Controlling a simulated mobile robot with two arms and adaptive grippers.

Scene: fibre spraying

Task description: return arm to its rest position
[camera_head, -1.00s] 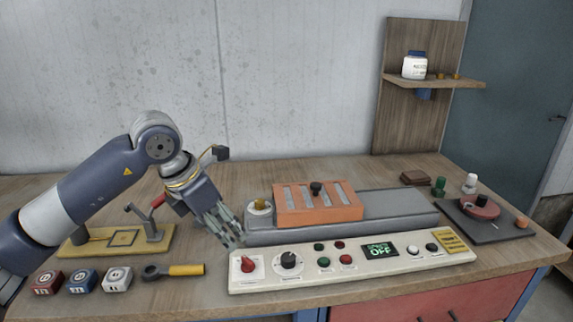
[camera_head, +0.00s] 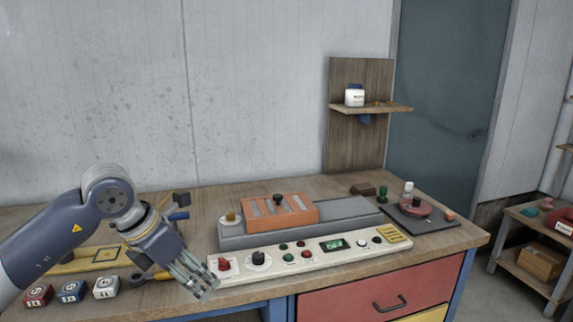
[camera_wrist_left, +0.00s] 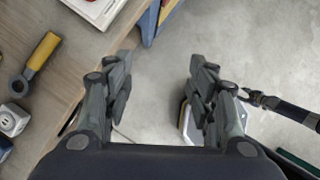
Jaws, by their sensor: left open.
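My left gripper (camera_head: 204,281) is in the lower left of the head view, over the front edge of the workbench (camera_head: 240,293), its arm coming in from the left. In the left wrist view its two fingers (camera_wrist_left: 158,95) are spread apart with nothing between them, above the grey floor. The control panel (camera_head: 311,257) lies just right of the gripper in the head view. My right gripper is not in view.
A grey machine with an orange block (camera_head: 281,213) stands behind the panel. Three small cubes (camera_head: 72,292) and a yellow-handled tool (camera_wrist_left: 44,52) lie on the bench by my left arm. A shelf rack (camera_head: 540,262) stands at right. Open floor lies before the bench.

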